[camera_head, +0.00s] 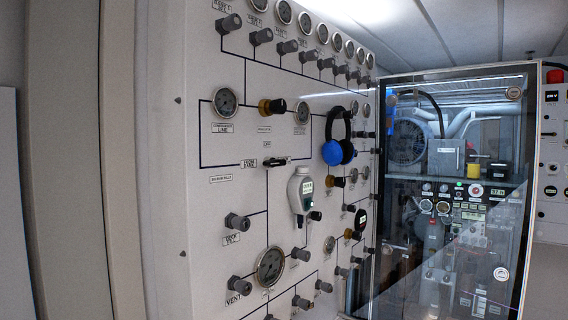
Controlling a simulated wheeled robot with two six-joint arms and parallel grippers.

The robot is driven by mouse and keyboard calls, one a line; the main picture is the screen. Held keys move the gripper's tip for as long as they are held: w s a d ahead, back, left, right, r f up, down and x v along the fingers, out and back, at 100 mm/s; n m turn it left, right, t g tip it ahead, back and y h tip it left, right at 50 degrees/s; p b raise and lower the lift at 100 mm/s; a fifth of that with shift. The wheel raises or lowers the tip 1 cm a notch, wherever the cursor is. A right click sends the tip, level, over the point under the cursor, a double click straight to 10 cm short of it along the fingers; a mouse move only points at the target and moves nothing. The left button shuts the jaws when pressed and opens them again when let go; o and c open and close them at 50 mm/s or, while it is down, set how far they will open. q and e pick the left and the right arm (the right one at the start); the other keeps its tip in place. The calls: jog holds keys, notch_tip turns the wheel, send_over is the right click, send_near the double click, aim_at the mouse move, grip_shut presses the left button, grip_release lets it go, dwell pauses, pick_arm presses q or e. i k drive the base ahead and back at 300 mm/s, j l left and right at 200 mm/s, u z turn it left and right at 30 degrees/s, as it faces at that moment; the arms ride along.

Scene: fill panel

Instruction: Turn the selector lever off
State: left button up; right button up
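The selector lever (276,161) is a small black handle on the light grey fill panel (215,190), left of the picture's middle. It lies roughly level. A small label (249,163) sits just left of it, and another small label (267,145) sits above it; the print on both is too small to read surely. Neither of my grippers is in view, and nothing touches the lever.
Right of the lever, a white handheld device (298,190) and blue-and-black ear defenders (333,153) hang on the panel. Several grey knobs and gauges (270,266) surround it. A glass-doored cabinet (397,265) stands to the right.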

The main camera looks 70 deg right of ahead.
aim_at(272, 162)
jog(key=z, duration=2.1)
